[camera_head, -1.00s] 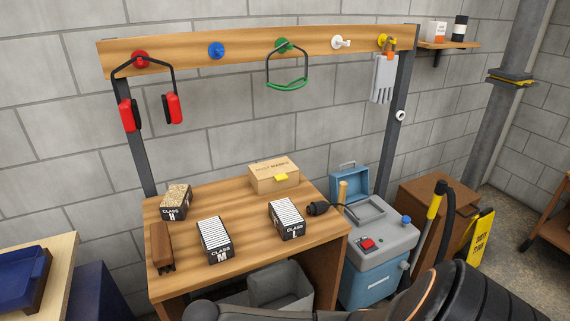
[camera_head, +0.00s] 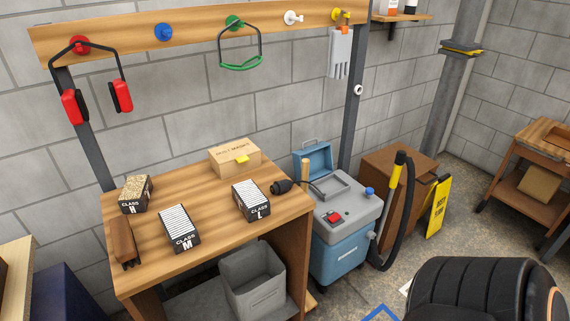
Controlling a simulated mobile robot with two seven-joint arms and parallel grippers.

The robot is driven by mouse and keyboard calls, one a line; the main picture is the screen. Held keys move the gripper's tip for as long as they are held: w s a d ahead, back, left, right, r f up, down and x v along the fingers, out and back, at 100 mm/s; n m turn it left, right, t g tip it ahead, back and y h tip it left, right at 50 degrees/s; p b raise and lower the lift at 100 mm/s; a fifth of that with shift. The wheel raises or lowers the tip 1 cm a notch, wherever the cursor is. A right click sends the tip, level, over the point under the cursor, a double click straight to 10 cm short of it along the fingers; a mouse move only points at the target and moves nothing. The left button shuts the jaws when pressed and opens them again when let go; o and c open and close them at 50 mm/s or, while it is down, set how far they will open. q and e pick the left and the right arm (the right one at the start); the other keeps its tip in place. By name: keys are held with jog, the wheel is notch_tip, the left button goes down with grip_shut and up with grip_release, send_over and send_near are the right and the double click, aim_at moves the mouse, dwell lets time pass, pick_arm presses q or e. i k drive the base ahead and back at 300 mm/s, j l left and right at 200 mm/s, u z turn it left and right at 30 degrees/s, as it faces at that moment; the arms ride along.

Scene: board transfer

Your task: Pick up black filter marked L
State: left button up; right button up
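The black filter marked L (camera_head: 251,202) stands on the right part of the wooden workbench (camera_head: 215,240). It is a black box labelled CLASS L with white pleats on top. A similar black filter marked M (camera_head: 179,229) stands to its left, nearer the front edge. A black filter marked H (camera_head: 135,194) with a tan, speckled top stands at the back left. Neither of my grippers is in view.
A brown brush (camera_head: 123,242) lies at the bench's left end, and a dust mask box (camera_head: 235,158) stands at the back. A black hose end (camera_head: 282,186) lies right of filter L. A blue-grey vacuum (camera_head: 340,250) stands beside the bench. A black padded chair (camera_head: 470,290) is at front right.

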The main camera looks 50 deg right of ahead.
aim_at(254, 204)
jog(key=i+l+z, duration=0.1)
jog(key=z, duration=1.3)
jog(key=i+j, duration=0.4)
jog(key=i, duration=0.2)
jog(key=l, duration=0.1)
jog(key=u, duration=0.05)
